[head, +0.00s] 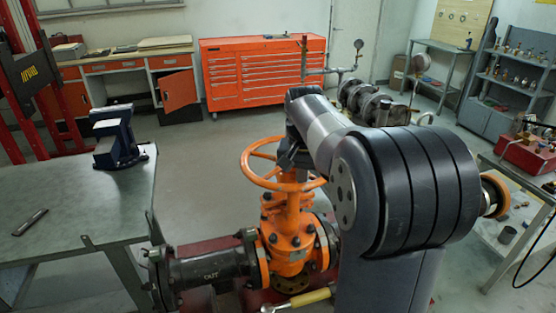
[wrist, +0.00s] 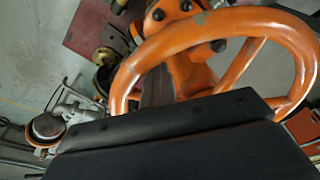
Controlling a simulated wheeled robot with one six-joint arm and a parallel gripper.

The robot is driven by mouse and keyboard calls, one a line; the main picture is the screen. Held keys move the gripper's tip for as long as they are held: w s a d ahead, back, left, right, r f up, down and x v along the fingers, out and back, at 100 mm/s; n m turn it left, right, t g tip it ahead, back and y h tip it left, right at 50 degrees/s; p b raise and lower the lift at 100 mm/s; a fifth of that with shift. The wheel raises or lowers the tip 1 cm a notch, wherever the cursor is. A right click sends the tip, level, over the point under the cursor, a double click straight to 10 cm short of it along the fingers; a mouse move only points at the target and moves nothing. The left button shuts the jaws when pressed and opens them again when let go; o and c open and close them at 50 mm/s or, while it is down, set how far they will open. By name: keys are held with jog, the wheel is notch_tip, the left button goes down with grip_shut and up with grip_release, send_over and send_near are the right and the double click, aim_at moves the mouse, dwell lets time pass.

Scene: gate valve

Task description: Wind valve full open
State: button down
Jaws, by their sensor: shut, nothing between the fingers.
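The orange handwheel (head: 246,168) sits level on top of the orange gate valve (head: 288,243), in the middle of the head view. Its rim and spokes fill the upper part of the wrist view (wrist: 200,32). In the wrist view, a dark finger (wrist: 157,88) shows inside the wheel's ring, beside a spoke and the hub. My gripper is shut and holds nothing. I cannot tell whether it touches the wheel. My arm hides the wheel's right side.
A dark pipe (head: 210,267) marked OUT runs left from the valve. A steel bench (head: 75,215) with a blue vise (head: 117,140) stands at left. An orange tool cabinet (head: 262,75) is at the back. Open floor lies between bench, cabinet and valve.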

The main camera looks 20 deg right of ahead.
notch_tip(320, 180, up, 7)
jog(key=d+p, duration=0.1)
jog(key=p, duration=0.5)
jog(key=shift+p, duration=0.3)
jog(key=shift+d+f, duration=0.1)
jog(key=a+f+b, duration=0.4)
jog(key=f+b, duration=0.3)
dwell(0.6)
jog(key=shift+b, duration=0.3)
